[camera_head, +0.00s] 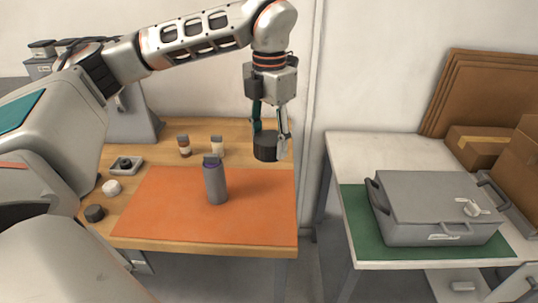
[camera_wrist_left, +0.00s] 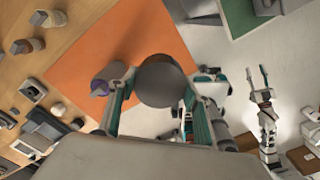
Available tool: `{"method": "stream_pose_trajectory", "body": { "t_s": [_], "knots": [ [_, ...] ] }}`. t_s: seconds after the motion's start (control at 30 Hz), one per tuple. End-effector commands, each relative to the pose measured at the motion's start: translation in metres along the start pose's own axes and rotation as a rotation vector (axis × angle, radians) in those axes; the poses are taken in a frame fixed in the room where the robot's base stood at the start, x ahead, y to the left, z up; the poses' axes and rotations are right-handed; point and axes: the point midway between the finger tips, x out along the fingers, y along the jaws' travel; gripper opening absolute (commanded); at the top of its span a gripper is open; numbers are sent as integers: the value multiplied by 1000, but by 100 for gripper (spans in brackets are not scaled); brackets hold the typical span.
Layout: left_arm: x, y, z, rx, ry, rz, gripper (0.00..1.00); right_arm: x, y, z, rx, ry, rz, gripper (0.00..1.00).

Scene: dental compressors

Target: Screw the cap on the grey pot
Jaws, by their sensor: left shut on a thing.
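The grey pot (camera_head: 216,185) stands upright on the orange mat, with a purple ring near its dark top. It also shows in the left wrist view (camera_wrist_left: 104,78), left of the held cap. My left gripper (camera_head: 271,134) is shut on a dark round cap (camera_head: 265,147). It holds the cap in the air, to the right of the pot and apart from it. The cap also shows between the fingers in the left wrist view (camera_wrist_left: 160,82). My right gripper (camera_wrist_left: 257,75) shows in the left wrist view, with its fingers apart and empty.
Two small jars (camera_head: 184,147) (camera_head: 217,147) stand behind the mat. A white cap (camera_head: 111,187), a dark cap (camera_head: 94,213) and a small tray (camera_head: 116,168) lie left of the orange mat (camera_head: 150,205). A grey case (camera_head: 430,195) stands on the right table.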

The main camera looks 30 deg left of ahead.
Motion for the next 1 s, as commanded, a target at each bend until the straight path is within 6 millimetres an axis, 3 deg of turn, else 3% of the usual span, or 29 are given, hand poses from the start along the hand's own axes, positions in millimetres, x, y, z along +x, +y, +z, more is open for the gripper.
{"method": "stream_pose_trajectory", "body": {
  "t_s": [0.17,0.67,0.77,1.0],
  "knots": [
    [-8,0,0,0,1,0,30,0,0,0,0,-2,0,40],
    [-4,-2,0,61,2,2,30,0,0,2,0,-4,-1,40],
    [3,-4,0,198,3,7,30,0,0,2,0,-4,0,40],
    [34,-17,0,767,12,18,30,0,0,1,0,-2,0,40]
  ]
}}
